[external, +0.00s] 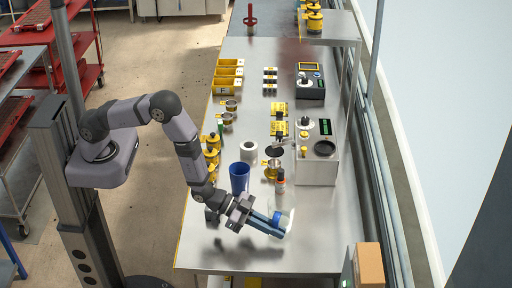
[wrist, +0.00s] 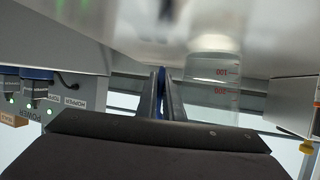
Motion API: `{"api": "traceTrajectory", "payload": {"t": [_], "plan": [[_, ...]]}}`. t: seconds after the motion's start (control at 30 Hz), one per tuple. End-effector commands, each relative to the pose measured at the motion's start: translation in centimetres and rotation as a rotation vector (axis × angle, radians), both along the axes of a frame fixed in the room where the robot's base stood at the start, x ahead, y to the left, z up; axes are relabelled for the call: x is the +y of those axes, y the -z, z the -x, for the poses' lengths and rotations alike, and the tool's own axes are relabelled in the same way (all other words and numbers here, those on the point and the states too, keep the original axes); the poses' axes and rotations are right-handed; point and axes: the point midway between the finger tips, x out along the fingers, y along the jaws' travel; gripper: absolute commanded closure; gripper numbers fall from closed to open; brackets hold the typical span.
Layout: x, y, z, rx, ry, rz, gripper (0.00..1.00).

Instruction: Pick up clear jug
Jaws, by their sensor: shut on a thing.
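The clear jug (external: 288,215) is at the near part of the steel bench, at the tip of my gripper (external: 274,223). In the wrist view the jug (wrist: 215,75) is see-through with red marks reading 100 and 200, and stands just right of the fingers. My gripper (wrist: 161,88) is shut there, with a narrow strip of blue between its fingers. The gripped part of the jug is mostly hidden. I cannot tell whether the jug's base touches the bench.
A blue cup (external: 239,178) stands behind my gripper, with a red-capped bottle (external: 280,181) to its right. A white roll (external: 249,151), yellow-topped pots (external: 212,156) and a grey machine (external: 317,166) stand farther back. The near right of the bench is clear.

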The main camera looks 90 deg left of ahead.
Motion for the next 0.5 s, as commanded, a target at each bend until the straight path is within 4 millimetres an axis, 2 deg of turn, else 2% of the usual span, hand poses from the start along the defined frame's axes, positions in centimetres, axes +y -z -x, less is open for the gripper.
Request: {"api": "traceTrajectory", "payload": {"t": [0.5], "plan": [[0.0, -4.3, -0.2, -0.012, 0.0, 0.001, 1.0]]}}
